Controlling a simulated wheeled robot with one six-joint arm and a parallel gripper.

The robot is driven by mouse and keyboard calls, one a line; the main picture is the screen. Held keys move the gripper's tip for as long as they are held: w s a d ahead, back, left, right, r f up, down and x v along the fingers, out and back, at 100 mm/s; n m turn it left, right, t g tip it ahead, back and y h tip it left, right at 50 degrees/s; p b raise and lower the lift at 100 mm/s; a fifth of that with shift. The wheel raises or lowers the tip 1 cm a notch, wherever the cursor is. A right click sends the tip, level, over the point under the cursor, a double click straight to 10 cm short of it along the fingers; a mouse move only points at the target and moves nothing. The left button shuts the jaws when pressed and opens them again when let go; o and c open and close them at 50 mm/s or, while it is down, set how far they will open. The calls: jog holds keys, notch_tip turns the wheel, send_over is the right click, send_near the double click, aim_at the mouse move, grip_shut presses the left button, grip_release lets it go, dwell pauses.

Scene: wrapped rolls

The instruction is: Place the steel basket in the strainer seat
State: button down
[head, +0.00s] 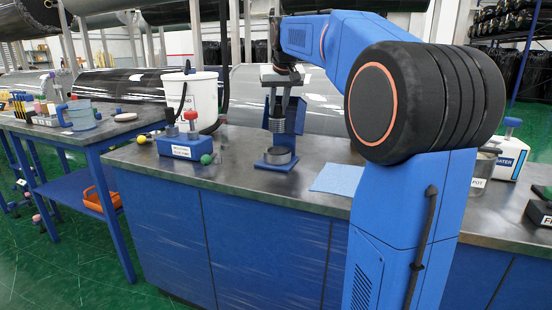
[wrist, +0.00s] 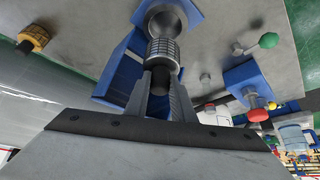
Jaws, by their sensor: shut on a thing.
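The steel basket (head: 277,106) hangs upright below my gripper (head: 281,76). In the wrist view the basket (wrist: 163,53) shows its ribbed steel body, and my gripper (wrist: 160,90) is shut on its dark top. The strainer seat (head: 277,157) is a round steel cup on the foot of a blue stand (head: 290,118). The basket is above the seat with a clear gap between them in the head view. In the wrist view the seat (wrist: 166,20) shows beyond the basket, which partly covers it. The inside of the seat is mostly hidden.
A blue block with a red knob (head: 187,143) stands left of the seat, beside a green ball (head: 206,159). A white bucket (head: 192,97) is behind it. A light blue cloth (head: 338,179) lies to the right. The steel bench top (head: 235,182) is clear in front.

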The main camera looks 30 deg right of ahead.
aim_at(278, 132)
jog(key=shift+s+a+f, duration=0.1)
jog(key=shift+s+a, duration=0.1)
notch_tip(278, 132, down, 10)
jog(key=shift+d+r, duration=0.1)
jog(key=shift+r, duration=0.05)
dwell(0.4)
jog(key=c, duration=1.5)
grip_release()
